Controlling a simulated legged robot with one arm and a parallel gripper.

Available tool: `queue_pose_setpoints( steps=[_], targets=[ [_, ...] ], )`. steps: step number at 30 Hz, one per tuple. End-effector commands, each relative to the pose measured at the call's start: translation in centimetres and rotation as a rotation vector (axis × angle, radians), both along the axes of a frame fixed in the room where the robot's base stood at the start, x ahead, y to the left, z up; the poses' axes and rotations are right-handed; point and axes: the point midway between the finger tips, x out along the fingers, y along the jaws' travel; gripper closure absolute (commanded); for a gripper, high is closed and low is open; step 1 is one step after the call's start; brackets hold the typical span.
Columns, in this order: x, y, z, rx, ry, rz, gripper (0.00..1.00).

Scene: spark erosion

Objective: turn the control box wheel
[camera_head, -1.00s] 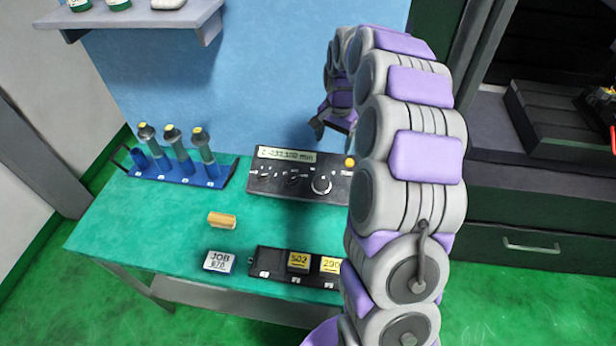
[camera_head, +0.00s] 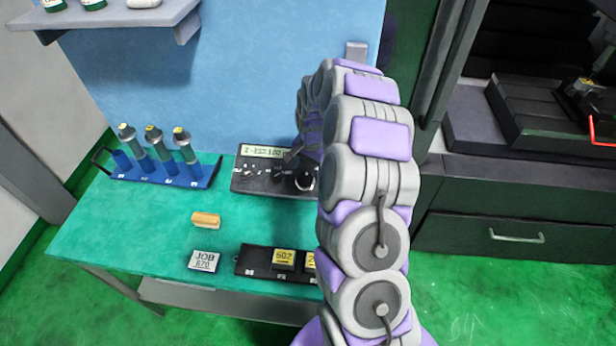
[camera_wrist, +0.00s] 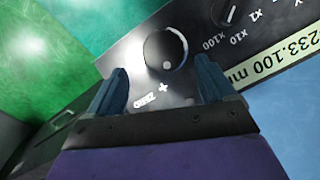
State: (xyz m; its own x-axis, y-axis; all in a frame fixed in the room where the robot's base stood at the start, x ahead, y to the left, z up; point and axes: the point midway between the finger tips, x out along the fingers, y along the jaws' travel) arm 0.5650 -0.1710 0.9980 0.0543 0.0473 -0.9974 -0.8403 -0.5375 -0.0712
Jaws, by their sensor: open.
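The control box (camera_head: 250,178) is a dark box with a lit display, standing on the green table against the blue wall. The fingers are spread apart and hold nothing. I cannot tell how far above the panel they are. In the head view my arm mostly hides the gripper.
A shelf (camera_head: 130,18) hangs above left.

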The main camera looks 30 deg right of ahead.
Motion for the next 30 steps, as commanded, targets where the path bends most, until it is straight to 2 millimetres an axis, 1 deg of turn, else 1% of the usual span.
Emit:
queue_pose_setpoints(
  steps=[1,3,9,14,21,30],
  targets=[
    [0.0,0.3,-1.1,-0.001,0.002,0.002,0.17],
    [0.1,0.5,-2.1,-0.003,-0.001,0.002,0.17],
    [0.3,0.0,-4.2,0.002,-0.001,0.002,0.17],
    [0.3,-0.3,-4.8,0.006,-0.002,0.001,0.17],
    [0.4,0.0,-4.7,0.002,-0.003,0.001,0.17],
    [0.3,0.2,-4.6,-0.001,-0.003,0.002,0.46]
  ],
)
